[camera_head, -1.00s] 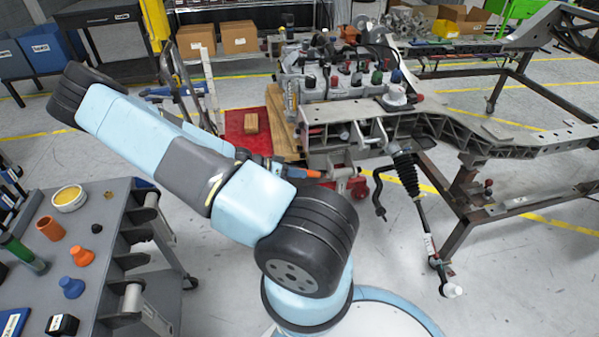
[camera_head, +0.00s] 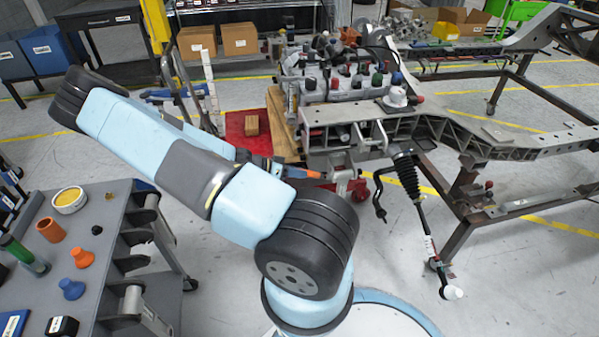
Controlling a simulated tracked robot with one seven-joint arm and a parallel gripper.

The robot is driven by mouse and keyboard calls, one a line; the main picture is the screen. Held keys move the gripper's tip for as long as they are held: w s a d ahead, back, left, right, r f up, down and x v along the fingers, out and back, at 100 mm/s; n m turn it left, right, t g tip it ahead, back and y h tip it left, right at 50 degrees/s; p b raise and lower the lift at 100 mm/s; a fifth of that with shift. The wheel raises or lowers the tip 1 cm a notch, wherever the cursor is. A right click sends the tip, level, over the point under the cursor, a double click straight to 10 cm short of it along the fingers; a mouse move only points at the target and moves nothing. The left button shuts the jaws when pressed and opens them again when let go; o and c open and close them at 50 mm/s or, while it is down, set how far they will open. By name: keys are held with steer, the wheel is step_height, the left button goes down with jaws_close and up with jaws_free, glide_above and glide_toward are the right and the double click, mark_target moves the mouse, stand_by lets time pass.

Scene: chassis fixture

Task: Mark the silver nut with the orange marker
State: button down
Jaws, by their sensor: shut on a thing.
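The orange marker (camera_head: 301,173) shows as a short orange piece with a dark part behind it, lying roughly level just past my arm. My gripper (camera_head: 275,168) is mostly hidden behind my blue arm links and is shut on the marker. The marker's orange end points right, toward the front end of the grey chassis frame (camera_head: 470,137). In this view it appears close to the metal parts under that end; I cannot tell whether it touches them. I cannot make out the silver nut at this size.
A black-and-silver strut (camera_head: 408,180) hangs from the chassis, right of the marker. A red platform (camera_head: 236,128) with a small box lies behind my arm. A grey cart (camera_head: 110,205) with cups and coloured pieces stands at the left. Open floor lies at the lower right.

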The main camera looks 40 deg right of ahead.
steer(key=shift+s+a, duration=0.2)
steer(key=shift+s, duration=0.25)
stand_by(0.5)
steer(key=w+a, duration=0.3)
steer(key=a, duration=0.2)
steer(key=shift+w, duration=0.15)
stand_by(0.4)
stand_by(0.4)
steer(key=shift+a, duration=0.1)
